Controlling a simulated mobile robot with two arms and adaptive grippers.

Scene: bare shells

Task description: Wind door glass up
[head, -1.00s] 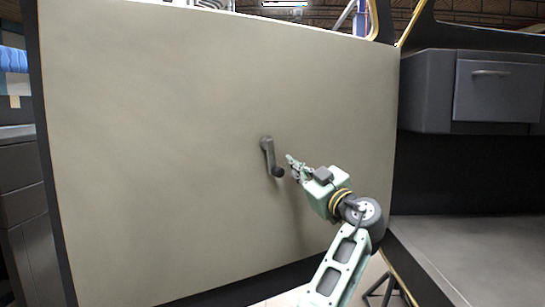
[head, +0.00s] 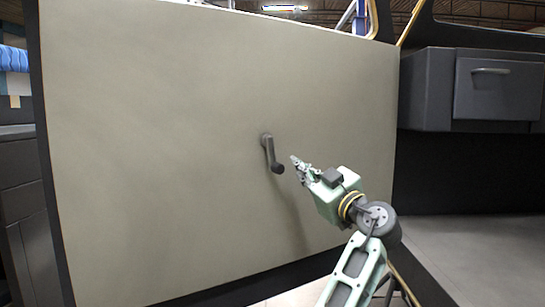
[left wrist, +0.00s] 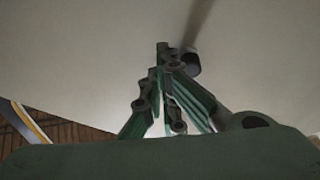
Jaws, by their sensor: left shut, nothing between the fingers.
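A large beige door panel (head: 160,140) fills the left and middle of the head view. A dark grey window crank (head: 269,150) sits on it, its arm hanging down and slightly right to a round knob (head: 278,168). My left gripper (head: 294,159), pale green and dark grey, is shut and empty just right of the knob, apart from it in the head view. In the left wrist view, its fingers (left wrist: 165,52) meet at the tips, and the crank knob (left wrist: 190,63) shows right beside them. I cannot make out the glass. My right gripper is out of view.
A grey dashboard with a drawer-like front (head: 497,90) stands right of the door. A grey floor surface (head: 460,255) lies below it. The door's dark lower edge (head: 240,288) runs beneath my arm. The panel around the crank is bare.

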